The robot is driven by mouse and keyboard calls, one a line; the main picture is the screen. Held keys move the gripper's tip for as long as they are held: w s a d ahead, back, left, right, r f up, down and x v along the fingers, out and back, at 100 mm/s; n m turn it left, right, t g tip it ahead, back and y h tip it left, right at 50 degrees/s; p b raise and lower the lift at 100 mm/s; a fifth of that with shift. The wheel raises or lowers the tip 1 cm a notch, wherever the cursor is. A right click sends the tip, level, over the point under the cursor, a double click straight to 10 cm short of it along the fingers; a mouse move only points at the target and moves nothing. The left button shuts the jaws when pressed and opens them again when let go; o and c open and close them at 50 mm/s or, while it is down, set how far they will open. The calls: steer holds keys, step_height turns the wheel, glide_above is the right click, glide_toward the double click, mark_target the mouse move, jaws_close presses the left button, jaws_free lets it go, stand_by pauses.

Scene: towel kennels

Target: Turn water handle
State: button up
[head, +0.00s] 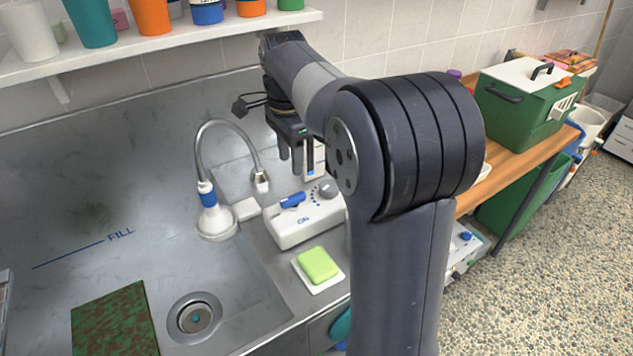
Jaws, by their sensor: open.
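A gooseneck faucet (207,150) with a blue and white base stands at the sink's right side. A pale block-like piece (246,208) juts from the right of its base. A white control box (305,222) right of it carries a blue lever (293,200) and a grey round knob (328,188). I cannot tell for sure which piece is the water handle. My gripper (297,166) is open, points down and appears above and behind the box, with nothing seen between its fingers. My arm hides the box's right end.
The steel sink (245,290) has a drain (195,318) and a mottled green-brown mat (115,320). A green sponge (317,264) lies on a white dish in front of the box. A shelf (150,45) with cups hangs above. A green crate (520,105) stands on the right bench.

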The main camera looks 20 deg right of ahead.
mark_target(293, 196)
step_height(293, 196, down, 10)
steer(key=shift+f, duration=0.25)
steer(key=shift+c, duration=0.5)
jaws_close()
steer(key=shift+n, duration=0.3)
steer(key=n+p, duration=0.2)
steer(key=n, duration=0.3)
steer(key=shift+n, duration=0.3)
steer(key=n+p, duration=0.1)
steer(key=n, duration=0.4)
steer(key=shift+n, duration=0.3)
stand_by(0.3)
